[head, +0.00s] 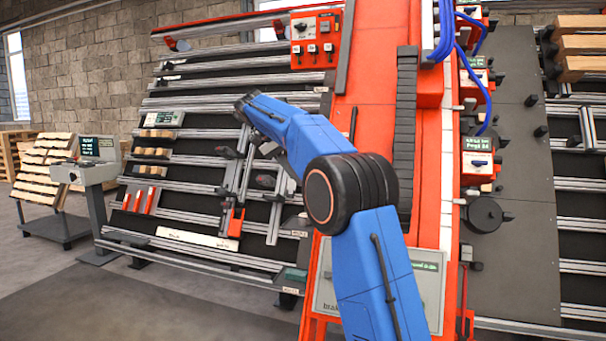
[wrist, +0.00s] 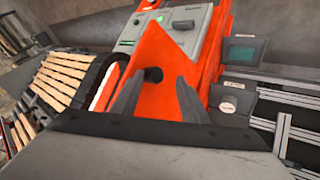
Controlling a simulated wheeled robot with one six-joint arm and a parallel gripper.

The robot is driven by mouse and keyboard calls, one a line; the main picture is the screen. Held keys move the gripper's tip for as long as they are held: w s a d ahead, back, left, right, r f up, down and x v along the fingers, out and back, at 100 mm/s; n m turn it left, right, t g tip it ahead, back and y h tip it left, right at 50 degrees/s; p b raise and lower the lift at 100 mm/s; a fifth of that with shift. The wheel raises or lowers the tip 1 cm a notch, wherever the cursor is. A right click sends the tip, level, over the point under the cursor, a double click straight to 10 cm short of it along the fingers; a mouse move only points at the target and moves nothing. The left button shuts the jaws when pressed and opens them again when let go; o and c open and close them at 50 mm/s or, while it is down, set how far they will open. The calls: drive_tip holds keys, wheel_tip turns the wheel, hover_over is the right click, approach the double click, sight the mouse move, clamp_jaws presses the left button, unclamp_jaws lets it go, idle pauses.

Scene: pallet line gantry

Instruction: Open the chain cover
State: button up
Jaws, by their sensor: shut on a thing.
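An orange cover (wrist: 153,52), which looks like the chain cover, stands tilted in front of my gripper in the wrist view. It has a small dark knob or hole (wrist: 153,75). My gripper (wrist: 159,79) has its two grey fingers on either side of this dark spot, shut on the cover. The exact contact at the fingertips is hard to make out. In the head view my gripper is not clearly visible beyond the blue arm, and I cannot tell which orange part there is this cover.
In the wrist view a grey control box (wrist: 185,30) with a knob and green lights is just behind the cover. A small screen box (wrist: 242,52) is to its right. A wooden slatted rack (wrist: 65,80) is at left. In the head view a grey console (head: 98,165) stands at left.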

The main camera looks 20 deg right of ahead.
drive_tip(key=shift+w+f, duration=0.45)
drive_tip(key=shift+f, duration=0.35)
drive_tip(key=o, duration=1.5)
drive_tip(key=shift+w+d+f, duration=0.1)
drive_tip(key=shift+w+f, duration=0.05)
drive_tip(key=shift+w, duration=0.05)
drive_tip(key=shift+c, duration=0.9)
